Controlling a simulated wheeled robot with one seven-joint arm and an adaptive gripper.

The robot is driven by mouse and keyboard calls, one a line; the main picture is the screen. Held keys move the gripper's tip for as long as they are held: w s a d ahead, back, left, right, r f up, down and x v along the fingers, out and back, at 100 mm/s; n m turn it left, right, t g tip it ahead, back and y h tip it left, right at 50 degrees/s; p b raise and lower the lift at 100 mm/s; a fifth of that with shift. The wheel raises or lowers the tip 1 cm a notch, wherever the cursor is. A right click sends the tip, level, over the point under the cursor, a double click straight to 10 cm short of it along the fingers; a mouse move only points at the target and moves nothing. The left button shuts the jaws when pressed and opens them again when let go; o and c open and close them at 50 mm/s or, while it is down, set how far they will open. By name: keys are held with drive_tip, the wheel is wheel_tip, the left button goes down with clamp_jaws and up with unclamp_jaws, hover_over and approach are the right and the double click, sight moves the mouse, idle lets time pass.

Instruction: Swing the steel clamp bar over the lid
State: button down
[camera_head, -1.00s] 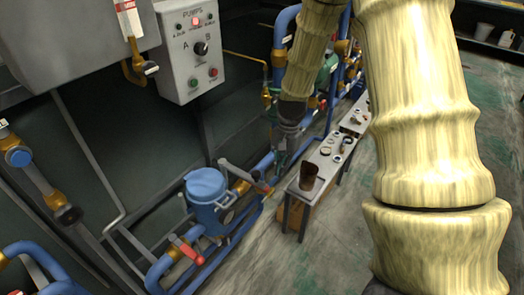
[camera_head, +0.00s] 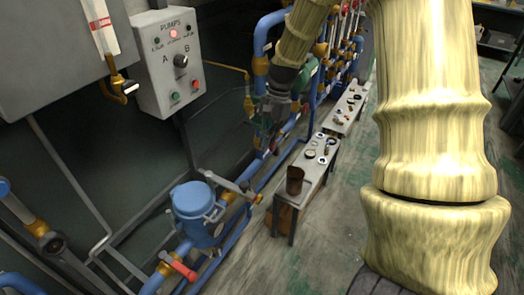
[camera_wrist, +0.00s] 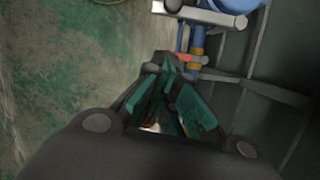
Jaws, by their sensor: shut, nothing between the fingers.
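The blue lidded pot stands low on the pipework in the head view, with its round blue lid (camera_head: 193,197) on top. The steel clamp bar (camera_head: 228,183) is a pale grey bar sticking out from the lid's right side. It is beside the lid, not across it. In the wrist view the bar (camera_wrist: 208,14) shows at the top edge, with part of the blue lid (camera_wrist: 237,4) beside it. My gripper (camera_head: 265,140) is above and to the right of the bar, apart from it. Its green-padded fingers (camera_wrist: 168,72) are shut and empty.
A red-handled valve (camera_head: 180,268) sits in front of the pot. A narrow bench (camera_head: 310,172) with a brown cup (camera_head: 295,180) and small parts stands to the right. The pump control box (camera_head: 168,65) hangs above left. Blue pipes run behind my gripper.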

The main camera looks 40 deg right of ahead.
drive_tip(key=s+a+f+p, duration=0.1)
drive_tip(key=a+f+p, duration=0.2)
drive_tip(key=a+f, duration=0.3)
drive_tip(key=x, duration=0.3)
drive_tip(key=shift+s+d+f, duration=0.2)
drive_tip(key=shift+d, duration=0.1)
drive_tip(key=shift+a, duration=0.2)
